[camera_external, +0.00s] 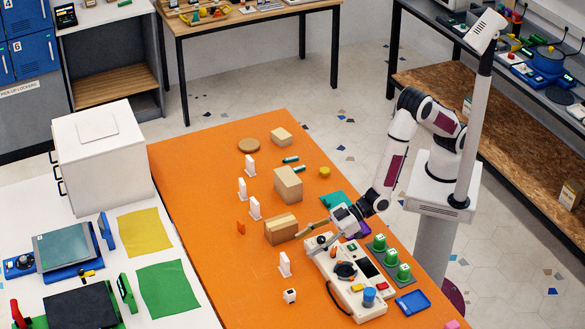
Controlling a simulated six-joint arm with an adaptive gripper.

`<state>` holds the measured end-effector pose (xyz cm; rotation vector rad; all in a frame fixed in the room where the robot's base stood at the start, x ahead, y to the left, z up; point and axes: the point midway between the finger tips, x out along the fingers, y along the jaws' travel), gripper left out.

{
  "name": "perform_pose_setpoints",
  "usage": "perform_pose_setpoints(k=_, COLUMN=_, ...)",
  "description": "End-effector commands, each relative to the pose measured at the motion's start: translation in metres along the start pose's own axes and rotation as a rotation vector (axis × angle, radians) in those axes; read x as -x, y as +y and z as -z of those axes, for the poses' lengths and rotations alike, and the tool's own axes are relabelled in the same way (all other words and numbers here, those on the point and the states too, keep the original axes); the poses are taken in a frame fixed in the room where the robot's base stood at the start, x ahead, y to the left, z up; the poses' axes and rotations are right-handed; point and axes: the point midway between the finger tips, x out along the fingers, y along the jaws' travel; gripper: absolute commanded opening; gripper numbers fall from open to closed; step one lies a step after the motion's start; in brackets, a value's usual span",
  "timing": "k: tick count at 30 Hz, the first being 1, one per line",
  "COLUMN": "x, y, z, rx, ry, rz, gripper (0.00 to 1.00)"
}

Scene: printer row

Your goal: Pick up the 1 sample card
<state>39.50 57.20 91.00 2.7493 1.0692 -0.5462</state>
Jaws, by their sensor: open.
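Several small white upright pieces stand on the orange table (195,160): one at the back (250,166), two just in front of it, and one (285,264) nearer the front. They may be cards on stands, but any number on them is too small to read, so I cannot tell which is the 1 sample card. My gripper (318,241) is open, low over the table at the back edge of the control box (345,278) and right of a cardboard box (281,229). Its fingertips are small and partly hidden. I see nothing clearly held in it.
A taller cardboard box (288,184) stands behind. Green-topped pieces (391,258) and a blue tray (412,302) lie right of the control box. The table's left part is mostly clear.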

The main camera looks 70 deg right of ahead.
Motion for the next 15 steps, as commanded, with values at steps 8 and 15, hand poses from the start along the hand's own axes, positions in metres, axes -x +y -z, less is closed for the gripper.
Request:
perform_pose_setpoints(k=8, x=-0.015, y=0.0, z=0.0, rx=0.0, ry=0.0, rz=0.0, gripper=0.54)
perform_pose_setpoints(k=15, x=-0.015, y=0.0, z=0.0, rx=0.0, ry=0.0, rz=0.0, gripper=0.54)
